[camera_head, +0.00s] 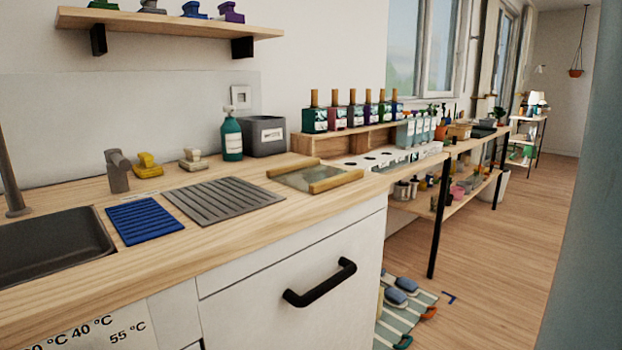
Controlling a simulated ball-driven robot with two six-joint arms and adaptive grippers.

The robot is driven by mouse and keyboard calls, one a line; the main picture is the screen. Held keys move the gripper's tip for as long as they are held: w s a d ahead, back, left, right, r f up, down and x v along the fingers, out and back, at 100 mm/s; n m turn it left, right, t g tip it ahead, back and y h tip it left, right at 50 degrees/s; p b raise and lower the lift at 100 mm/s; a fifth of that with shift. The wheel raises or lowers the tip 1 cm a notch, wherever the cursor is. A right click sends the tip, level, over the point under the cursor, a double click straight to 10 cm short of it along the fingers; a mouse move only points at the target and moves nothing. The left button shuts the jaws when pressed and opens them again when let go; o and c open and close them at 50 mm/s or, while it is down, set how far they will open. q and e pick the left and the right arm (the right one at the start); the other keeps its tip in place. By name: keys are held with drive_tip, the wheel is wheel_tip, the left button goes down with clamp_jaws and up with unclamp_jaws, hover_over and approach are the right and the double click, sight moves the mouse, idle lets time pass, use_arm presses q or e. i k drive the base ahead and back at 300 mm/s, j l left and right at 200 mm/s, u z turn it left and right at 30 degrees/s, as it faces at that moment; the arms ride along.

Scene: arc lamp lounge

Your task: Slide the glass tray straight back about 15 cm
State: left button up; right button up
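The glass tray (307,180) lies flat on the wooden counter, toward its right end. It has a clear pane and a light wooden bar along each of two opposite sides. One bar is at the back left and the other at the front right, close to the counter's front edge. The near bar and pane look unobstructed. Neither of my grippers shows in the head view, and nothing touches the tray from my side.
A grey ribbed mat (225,200) and a blue ribbed mat (144,220) lie left of the tray. Behind it stand a grey bin (265,136), a teal pump bottle (231,138) and a wooden riser (345,143) with several bottles. The sink (50,245) is far left.

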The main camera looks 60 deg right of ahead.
sight(312, 176)
drive_tip(key=z, duration=1.8)
drive_tip(key=i+l+u, duration=0.1)
drive_tip(key=l, duration=0.3)
drive_tip(key=i+l+u, duration=0.1)
drive_tip(key=l, duration=0.3)
drive_tip(key=i, duration=0.1)
